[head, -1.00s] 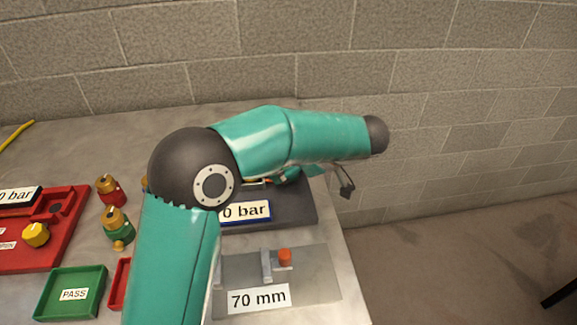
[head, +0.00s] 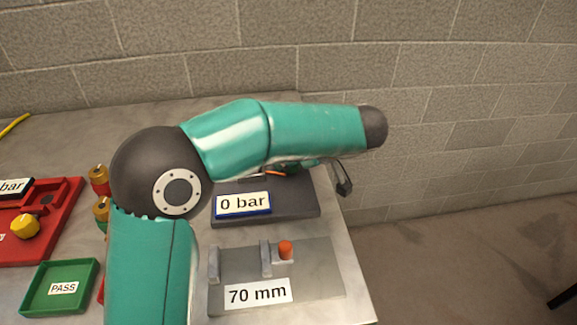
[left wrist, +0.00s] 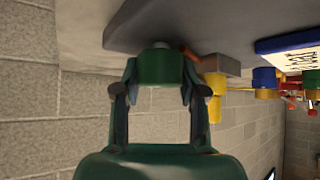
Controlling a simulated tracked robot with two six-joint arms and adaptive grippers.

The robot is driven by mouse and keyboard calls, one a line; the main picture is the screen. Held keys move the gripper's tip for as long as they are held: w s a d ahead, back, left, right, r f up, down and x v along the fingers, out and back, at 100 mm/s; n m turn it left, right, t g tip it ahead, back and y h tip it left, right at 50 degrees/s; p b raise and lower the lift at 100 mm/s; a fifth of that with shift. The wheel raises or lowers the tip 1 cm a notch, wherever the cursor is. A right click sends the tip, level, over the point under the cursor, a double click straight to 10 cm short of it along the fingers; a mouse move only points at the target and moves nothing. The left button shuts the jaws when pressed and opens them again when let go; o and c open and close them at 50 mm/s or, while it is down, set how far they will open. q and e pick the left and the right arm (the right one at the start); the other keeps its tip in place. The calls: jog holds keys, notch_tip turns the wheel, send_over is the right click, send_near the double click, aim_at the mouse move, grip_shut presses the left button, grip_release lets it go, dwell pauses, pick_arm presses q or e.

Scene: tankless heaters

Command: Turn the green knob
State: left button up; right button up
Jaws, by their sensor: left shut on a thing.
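In the left wrist view, the green knob (left wrist: 160,67) is a short dark-green cylinder on the edge of a dark grey block. My left gripper (left wrist: 160,82) has a finger on each side of it and is shut on it. This view looks upside down. In the head view, my teal arm with its dark joint crosses the bench and hides the knob and most of the gripper. The dark grey base (head: 296,205) with the "0 bar" display (head: 243,204) shows below the arm. My right gripper is in neither view.
A grey plate (head: 322,260) with an orange-topped piece and a "70 mm" label lies in front. A green PASS tray (head: 84,265), a red panel (head: 62,240) with a yellow knob (head: 25,226), and brass fittings (head: 99,180) stand left. A block wall rises behind.

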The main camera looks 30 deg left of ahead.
pick_arm(q)
jog(key=m+t+b, duration=0.1)
jog(key=b, duration=0.1)
jog(key=m+t+h+b, duration=0.1)
jog(key=m+b, duration=0.1)
jog(key=b, duration=0.1)
jog(key=m+t+h+b, duration=0.1)
jog(key=m+b, duration=0.1)
jog(key=shift+s+f+t+b, duration=0.1)
jog(key=shift+f+t+b, duration=0.2)
jog(key=shift+f, duration=0.05)
jog(key=m+t+h+b, duration=0.1)
jog(key=m, duration=0.1)
jog(key=shift+r+m+h+b, duration=0.15)
jog(key=shift+m+h+b, duration=0.15)
jog(key=shift+m+b, duration=0.1)
jog(key=shift+r+m+t+h+b, duration=0.1)
jog(key=shift+m+t+h+b, duration=0.35)
jog(key=shift+m+h, duration=0.6)
jog(key=shift+d+m, duration=0.1)
jog(key=shift+m, duration=0.15)
jog(key=o, duration=1.1)
jog(key=shift+r, duration=0.1)
jog(key=shift+o, duration=0.2)
jog(key=shift+s+d+r, duration=0.1)
jog(key=shift+s+r, duration=0.2)
jog(key=shift+r, duration=0.2)
jog(key=v, duration=1)
jog(key=shift+s+d, duration=0.15)
jog(key=shift+s, duration=0.2)
